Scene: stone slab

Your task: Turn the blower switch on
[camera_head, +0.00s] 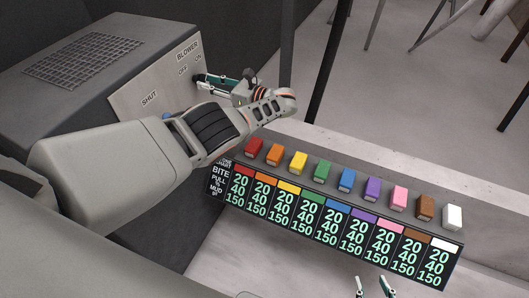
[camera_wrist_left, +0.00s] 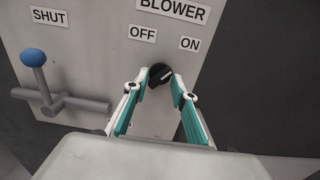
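The blower switch is a round black knob (camera_wrist_left: 160,75) with a white mark, on a grey panel (camera_wrist_left: 95,60) below the BLOWER, OFF and ON labels. The mark seems to point up and right, but it is small. My left gripper (camera_wrist_left: 154,88) has its teal-lined fingers apart, one on each side of the knob. I cannot tell whether they touch it. My right gripper (camera_head: 372,284) is open and empty at the bottom edge.
A blue-tipped SHUT handle (camera_wrist_left: 50,85) stands left of the knob. The grey machine has a grille (camera_head: 82,58) on top. A row of coloured blocks (camera_head: 345,178) sits above a number board (camera_head: 330,222) to the right. Dark posts (camera_head: 325,62) stand behind.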

